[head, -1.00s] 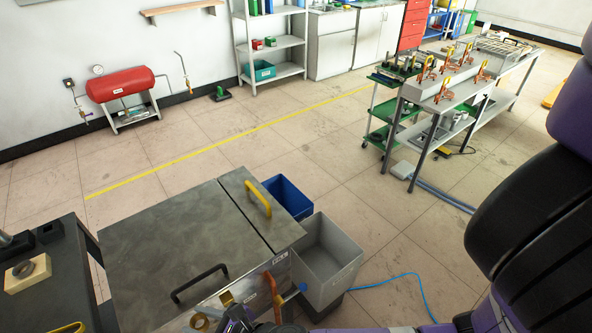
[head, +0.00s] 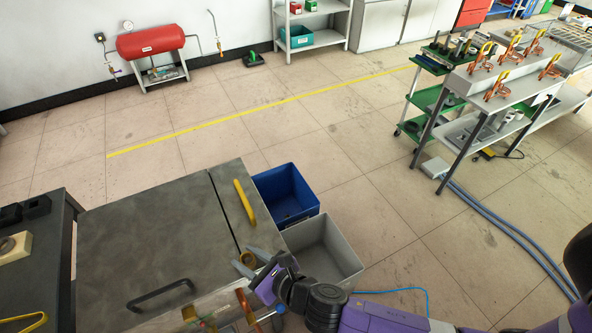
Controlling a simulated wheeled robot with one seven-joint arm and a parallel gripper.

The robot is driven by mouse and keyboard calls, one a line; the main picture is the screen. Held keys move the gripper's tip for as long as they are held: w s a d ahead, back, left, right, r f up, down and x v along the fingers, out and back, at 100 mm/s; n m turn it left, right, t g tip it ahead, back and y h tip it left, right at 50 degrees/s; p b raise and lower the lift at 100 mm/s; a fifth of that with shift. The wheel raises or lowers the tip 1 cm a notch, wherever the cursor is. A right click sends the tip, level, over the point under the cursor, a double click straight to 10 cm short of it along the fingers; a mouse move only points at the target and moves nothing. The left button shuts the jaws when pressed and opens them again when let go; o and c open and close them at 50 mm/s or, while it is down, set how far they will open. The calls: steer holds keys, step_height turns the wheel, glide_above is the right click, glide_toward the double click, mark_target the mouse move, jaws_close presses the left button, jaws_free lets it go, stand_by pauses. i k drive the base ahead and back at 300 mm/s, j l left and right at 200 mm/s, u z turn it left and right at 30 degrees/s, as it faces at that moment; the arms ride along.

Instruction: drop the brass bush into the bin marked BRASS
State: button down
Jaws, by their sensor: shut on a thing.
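The brass bush (head: 248,259) is a small gold ring between the fingertips of my gripper (head: 246,260). My gripper is shut on it and holds it over the front right part of the grey metal-topped cabinet, just left of the grey bin. The grey bin (head: 345,259) stands on the right of the cabinet and looks empty inside. A blue bin (head: 304,212) stands behind it, with a small dark thing or shadow at its bottom. I cannot read a BRASS mark on either bin in this view. My arm hides the front of the grey bin.
The cabinet top (head: 150,225) has a black handle (head: 160,294) and a yellow handle (head: 244,203). A dark bench (head: 45,260) is at the left. A green trolley (head: 436,104) and a fixture table (head: 470,90) stand at the right.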

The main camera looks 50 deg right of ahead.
mark_target(272, 205)
steer(key=l+z, duration=0.1)
steer(key=l, duration=0.25)
steer(key=i+l+z, duration=0.1)
steer(key=l, duration=0.2)
steer(key=i+l+z, duration=0.25)
steer(key=i, duration=0.2)
